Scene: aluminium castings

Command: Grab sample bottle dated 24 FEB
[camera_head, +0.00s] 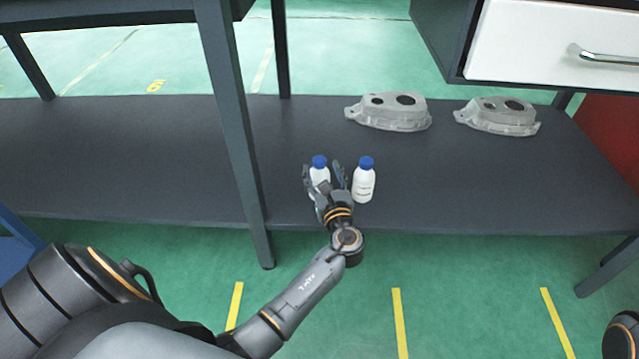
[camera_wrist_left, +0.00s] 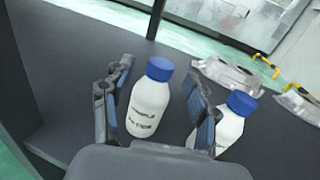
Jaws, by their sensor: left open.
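A white sample bottle with a blue cap (camera_head: 319,174) stands upright on the dark lower shelf. In the left wrist view this bottle (camera_wrist_left: 150,104) stands between my spread fingers, with dark print whose date is too blurred to read surely. My left gripper (camera_head: 325,178) is open around it; I see no clear contact. A second white bottle with a blue cap (camera_head: 364,182) stands upright just right of the gripper. In the left wrist view the second bottle (camera_wrist_left: 234,122) is partly hidden behind the right finger. My right gripper is not in view.
Two grey aluminium castings (camera_head: 392,112) (camera_head: 499,117) sit farther back on the shelf (camera_head: 140,155). A dark table leg (camera_head: 232,130) rises left of the gripper. A white drawer (camera_head: 550,45) overhangs at upper right. The left part of the shelf is clear.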

